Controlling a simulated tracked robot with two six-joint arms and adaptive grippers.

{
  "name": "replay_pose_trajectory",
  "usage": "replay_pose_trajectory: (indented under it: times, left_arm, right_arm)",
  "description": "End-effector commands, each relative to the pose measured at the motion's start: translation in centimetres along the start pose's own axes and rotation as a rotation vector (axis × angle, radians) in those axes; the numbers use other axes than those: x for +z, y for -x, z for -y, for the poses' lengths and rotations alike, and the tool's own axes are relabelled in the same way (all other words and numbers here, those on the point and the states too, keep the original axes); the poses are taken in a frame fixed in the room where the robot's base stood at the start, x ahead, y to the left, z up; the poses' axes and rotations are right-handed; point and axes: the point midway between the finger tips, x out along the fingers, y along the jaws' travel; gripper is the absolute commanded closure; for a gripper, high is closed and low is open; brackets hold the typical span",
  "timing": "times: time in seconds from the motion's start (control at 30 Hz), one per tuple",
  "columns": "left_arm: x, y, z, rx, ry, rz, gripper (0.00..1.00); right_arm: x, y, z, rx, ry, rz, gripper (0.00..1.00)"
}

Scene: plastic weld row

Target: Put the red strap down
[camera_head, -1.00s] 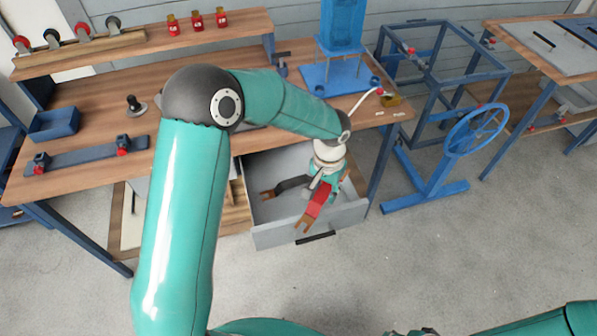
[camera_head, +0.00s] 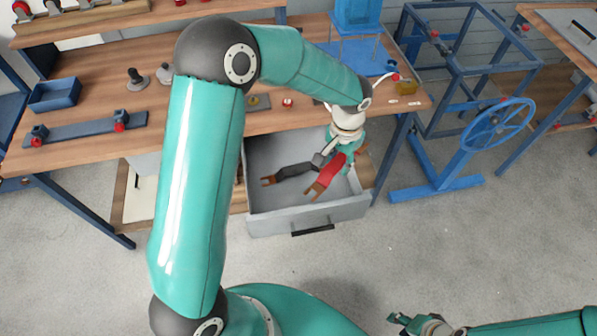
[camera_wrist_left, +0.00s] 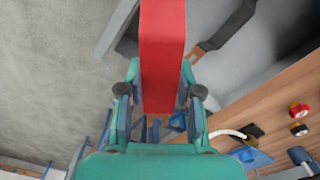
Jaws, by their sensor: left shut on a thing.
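My left gripper (camera_head: 344,160) is shut on the red strap (camera_head: 331,177), above the open grey drawer (camera_head: 262,204). The strap has a brown forked end and hangs tilted toward the lower left. In the left wrist view the red strap (camera_wrist_left: 162,50) runs between the fingers of my left gripper (camera_wrist_left: 160,97). A dark strap (camera_head: 296,172) with a brown end lies in the drawer beside the red one; it shows in the left wrist view too (camera_wrist_left: 233,22). Whether the red strap touches the drawer floor is unclear. My right gripper (camera_head: 416,322) is low at the right, away from the drawer; its jaw gap is unclear.
The drawer hangs under a wooden workbench (camera_head: 90,90) and its front (camera_head: 345,211) has a dark handle. The bench carries a blue tray (camera_head: 54,94) and a blue bar fixture (camera_head: 85,132). A blue handwheel stand (camera_head: 440,188) is at the right. The grey floor in front is clear.

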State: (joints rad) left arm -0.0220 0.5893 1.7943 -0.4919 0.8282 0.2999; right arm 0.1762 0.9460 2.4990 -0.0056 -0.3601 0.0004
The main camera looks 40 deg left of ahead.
Motion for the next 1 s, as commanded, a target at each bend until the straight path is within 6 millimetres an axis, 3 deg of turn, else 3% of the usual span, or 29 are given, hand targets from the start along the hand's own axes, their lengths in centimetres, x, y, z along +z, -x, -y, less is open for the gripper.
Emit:
replay_pose_trajectory:
  times: [0.03,0.3,0.5,0.63,0.77,1.0]
  left_arm:
    - [0.1,-0.7,0.6,-0.003,-0.034,-0.006,1.0]
    - [3.0,0.7,3.8,-0.01,-0.358,-0.006,1.0]
    - [5.5,2.0,5.1,0.001,-0.559,-0.004,1.0]
    - [6.4,2.2,5.5,0.007,-0.621,0.0,1.0]
    - [6.6,0.7,5.5,0.01,-0.637,0.004,1.0]
    - [6.7,-5.6,5.5,0.011,-0.634,0.007,1.0]
  right_arm:
    - [0.0,-1.9,-0.7,0.0,0.0,0.0,0.6]
    - [0.0,-8.9,-3.2,0.0,-0.001,0.001,0.6]
    - [-0.1,-12.0,-4.3,0.0,-0.001,0.001,0.6]
    - [-0.1,-12.6,-4.6,0.0,0.0,0.0,0.6]
    - [-0.1,-12.9,-4.7,0.0,0.0,0.0,0.6]
    - [-0.1,-13.9,-5.0,0.0,0.0,0.0,0.6]
